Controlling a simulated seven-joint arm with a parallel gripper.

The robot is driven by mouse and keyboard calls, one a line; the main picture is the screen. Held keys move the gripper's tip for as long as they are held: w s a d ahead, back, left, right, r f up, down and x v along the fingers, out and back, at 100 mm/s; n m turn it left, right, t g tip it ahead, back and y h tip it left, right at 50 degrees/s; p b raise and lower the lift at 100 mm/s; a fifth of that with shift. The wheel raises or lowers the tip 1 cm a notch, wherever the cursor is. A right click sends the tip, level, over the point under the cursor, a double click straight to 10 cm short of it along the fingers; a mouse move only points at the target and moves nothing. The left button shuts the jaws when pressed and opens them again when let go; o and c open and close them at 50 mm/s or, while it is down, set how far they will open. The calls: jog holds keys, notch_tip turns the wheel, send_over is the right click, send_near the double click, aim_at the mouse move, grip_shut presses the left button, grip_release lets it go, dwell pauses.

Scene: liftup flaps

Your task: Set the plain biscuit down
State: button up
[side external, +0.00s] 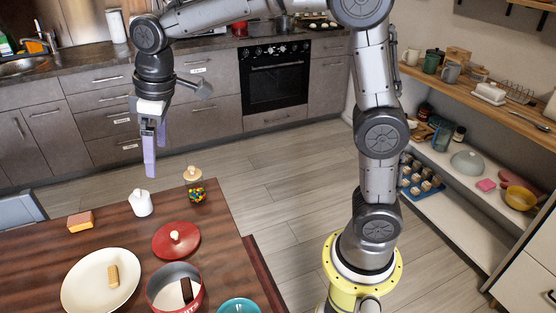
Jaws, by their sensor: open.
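A plain tan biscuit (113,276) lies on the large cream plate (78,290) at the left of the wooden table. My gripper (155,160), with pale purple fingers, points down in the air beyond the plate, above the far side of the table. It is open, with nothing seen between its fingers, and is well apart from the biscuit. A dark brown bar (187,290) stands tilted in the red pot (157,301) to the right of the plate.
A red lid (176,243) with a light knob lies behind the pot. A white lidded pot (141,205), a jar of coloured sweets (195,190) and a sponge (80,222) stand along the far side. A teal bowl (238,306) is at the front edge of view.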

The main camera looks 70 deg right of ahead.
jog(key=s+d+f+m+t, duration=0.1)
jog(key=s+d, duration=0.3)
jog(key=s, duration=0.8)
jog(key=s+d+f+m+t, duration=0.1)
jog(key=s+d+m, duration=0.3)
jog(key=s, duration=0.9)
jog(key=shift+t, duration=0.5)
